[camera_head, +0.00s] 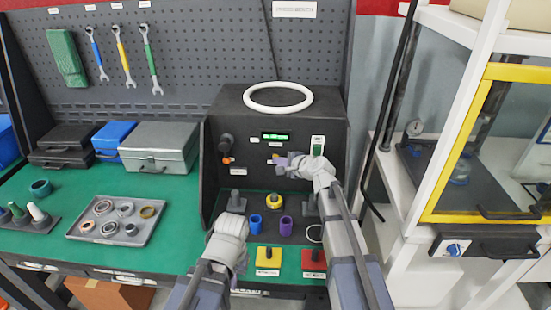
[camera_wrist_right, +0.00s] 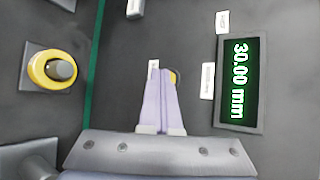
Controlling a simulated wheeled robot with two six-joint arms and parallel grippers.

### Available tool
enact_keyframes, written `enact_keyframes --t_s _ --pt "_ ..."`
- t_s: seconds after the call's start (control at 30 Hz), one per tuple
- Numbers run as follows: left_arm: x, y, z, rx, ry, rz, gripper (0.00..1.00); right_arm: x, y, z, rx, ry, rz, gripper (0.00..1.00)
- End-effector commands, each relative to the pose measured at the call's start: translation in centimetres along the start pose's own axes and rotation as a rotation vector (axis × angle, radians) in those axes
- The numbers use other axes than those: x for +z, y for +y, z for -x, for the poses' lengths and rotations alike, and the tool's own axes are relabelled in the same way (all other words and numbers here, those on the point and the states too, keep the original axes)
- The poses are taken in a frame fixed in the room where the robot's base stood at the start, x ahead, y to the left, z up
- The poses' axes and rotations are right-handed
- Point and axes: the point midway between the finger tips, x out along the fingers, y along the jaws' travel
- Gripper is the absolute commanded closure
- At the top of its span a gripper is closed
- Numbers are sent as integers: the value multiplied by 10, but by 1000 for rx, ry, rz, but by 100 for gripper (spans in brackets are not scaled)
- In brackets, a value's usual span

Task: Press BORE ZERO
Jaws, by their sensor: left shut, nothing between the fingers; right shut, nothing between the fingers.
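The dark test box (camera_head: 222,112) stands at the back of the green bench, with a lit green display (camera_head: 275,137) on its upright panel. In the right wrist view the display (camera_wrist_right: 240,80) reads 30.00 mm. My right gripper (camera_head: 280,161) is shut and empty, its lilac fingertips at the panel below the display. In the right wrist view the fingertips (camera_wrist_right: 163,72) partly cover a small yellow button (camera_wrist_right: 174,77) beside a white label. The label is too small to read, and contact cannot be told. My left gripper (camera_head: 228,228) is low in front of the box, its fingers mostly hidden.
A yellow ring (camera_head: 274,202), a blue ring (camera_head: 256,224) and a purple ring (camera_head: 286,226) stand on the box's base. Yellow (camera_head: 268,261) and red (camera_head: 313,263) blocks are at the front. A white ring (camera_head: 278,97) lies on top. A parts tray (camera_head: 112,238) is left.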

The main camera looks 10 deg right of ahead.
Motion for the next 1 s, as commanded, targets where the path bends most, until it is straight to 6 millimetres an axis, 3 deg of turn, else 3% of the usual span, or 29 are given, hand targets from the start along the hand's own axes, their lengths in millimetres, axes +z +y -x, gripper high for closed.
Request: enact_keyframes --t_s 1.0 --pt "0 0 0 0 0 0 100 13 13 18 0 0 0 100"
